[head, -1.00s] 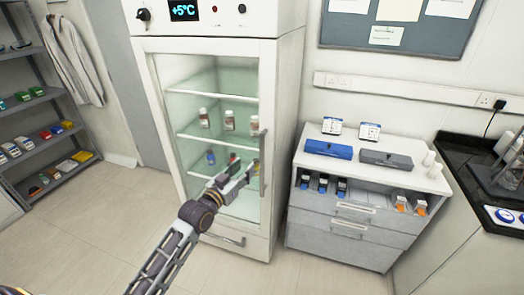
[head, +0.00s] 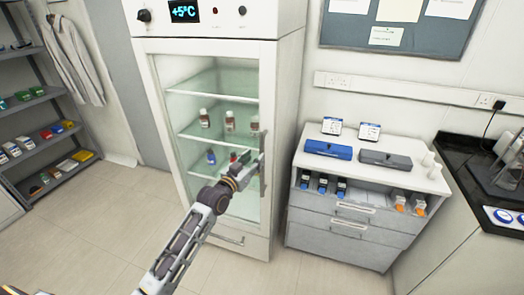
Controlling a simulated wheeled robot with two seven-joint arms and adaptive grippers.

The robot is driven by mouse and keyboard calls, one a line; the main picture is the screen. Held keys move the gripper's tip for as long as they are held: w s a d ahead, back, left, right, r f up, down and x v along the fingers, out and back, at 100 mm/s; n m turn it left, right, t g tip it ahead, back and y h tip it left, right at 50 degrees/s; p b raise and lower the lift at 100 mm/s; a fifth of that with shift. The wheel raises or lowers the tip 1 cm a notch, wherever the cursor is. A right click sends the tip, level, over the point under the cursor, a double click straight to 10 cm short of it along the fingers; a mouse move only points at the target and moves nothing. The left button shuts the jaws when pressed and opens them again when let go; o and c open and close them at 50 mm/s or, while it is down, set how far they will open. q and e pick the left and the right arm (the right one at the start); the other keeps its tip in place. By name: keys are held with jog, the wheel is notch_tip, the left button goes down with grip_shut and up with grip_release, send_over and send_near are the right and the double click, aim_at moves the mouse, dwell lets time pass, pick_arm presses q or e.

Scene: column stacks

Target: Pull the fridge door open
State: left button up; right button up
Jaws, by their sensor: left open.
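The white fridge (head: 281,110) stands in the middle of the head view, its glass door (head: 212,88) shut. Bottles show on the shelves behind the glass. The door's dark vertical handle (head: 263,150) runs along the door's right side. My left gripper (head: 252,168) is in front of the door, open, with its fingertips close beside the handle. I cannot tell whether they touch it. My right gripper is not in view.
A white drawer cabinet (head: 335,231) with blue and grey cases on top stands right of the fridge. A dark counter (head: 462,165) is at the far right. A shelf rack (head: 33,127) stands at the left. The floor (head: 100,230) before the fridge is clear.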

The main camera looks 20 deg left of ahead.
aim_at(261, 152)
pick_arm(q)
jog(key=shift+p+x, duration=0.4)
jog(key=shift+x, duration=3)
grip_shut()
